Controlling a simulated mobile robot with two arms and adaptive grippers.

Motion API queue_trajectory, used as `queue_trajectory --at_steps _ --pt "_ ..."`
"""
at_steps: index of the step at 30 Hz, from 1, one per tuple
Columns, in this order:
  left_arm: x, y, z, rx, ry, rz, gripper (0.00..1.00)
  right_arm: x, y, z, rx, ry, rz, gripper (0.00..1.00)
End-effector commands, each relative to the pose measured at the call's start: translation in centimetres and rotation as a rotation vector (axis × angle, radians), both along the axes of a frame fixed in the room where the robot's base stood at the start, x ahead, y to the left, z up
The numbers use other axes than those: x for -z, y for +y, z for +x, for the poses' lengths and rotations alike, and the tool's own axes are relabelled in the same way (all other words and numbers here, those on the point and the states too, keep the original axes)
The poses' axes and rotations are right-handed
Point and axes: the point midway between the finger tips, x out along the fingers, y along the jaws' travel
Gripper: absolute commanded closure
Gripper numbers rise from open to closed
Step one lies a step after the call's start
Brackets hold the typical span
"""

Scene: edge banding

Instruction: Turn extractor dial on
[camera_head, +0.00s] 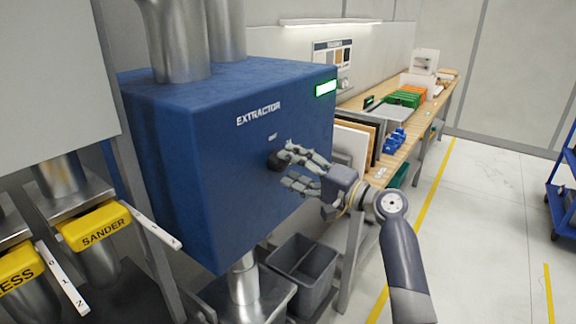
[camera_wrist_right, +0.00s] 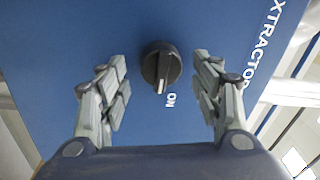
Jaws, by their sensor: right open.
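The extractor (camera_head: 170,150) is a large blue box with white EXTRACTOR lettering. Its round black dial (camera_head: 274,161) is on the front face, partly covered by my right gripper's fingers in the head view. In the right wrist view the dial (camera_wrist_right: 161,62) shows whole, with a light pointer mark aimed down, near the white ON label (camera_wrist_right: 171,99). My right gripper (camera_head: 287,170) is open in front of the face, one finger set on each side of the dial. In the wrist view gaps show between the dial and both finger sets of the gripper (camera_wrist_right: 160,77). My left gripper is out of view.
A green-lit panel (camera_head: 325,88) sits at the box's upper right. A grey bin (camera_head: 302,272) stands below. Yellow SANDER gate (camera_head: 95,228) and ducts are at left. A wooden workbench (camera_head: 408,145) with panels and blue parts is behind my right arm. Floor at right is mostly clear.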

Motion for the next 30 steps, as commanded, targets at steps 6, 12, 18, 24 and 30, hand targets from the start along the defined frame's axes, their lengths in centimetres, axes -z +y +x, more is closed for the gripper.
queue_trajectory --at_steps 6,12,18,24,30 --pt "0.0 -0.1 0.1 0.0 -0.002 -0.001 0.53 0.4 -4.0 -2.8 0.002 0.0 -0.002 0.41" --pt "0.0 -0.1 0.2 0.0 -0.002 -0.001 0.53 0.6 -6.9 -4.9 0.001 0.0 -0.002 0.41" --pt "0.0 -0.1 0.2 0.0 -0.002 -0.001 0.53 0.7 -8.2 -5.9 0.001 0.0 0.002 0.41" --pt "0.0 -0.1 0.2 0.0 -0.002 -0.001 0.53 0.7 -8.4 -6.0 0.0 0.001 0.002 0.41" --pt "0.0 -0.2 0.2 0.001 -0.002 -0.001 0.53 1.4 -8.4 -5.8 0.007 0.009 -0.003 0.41"
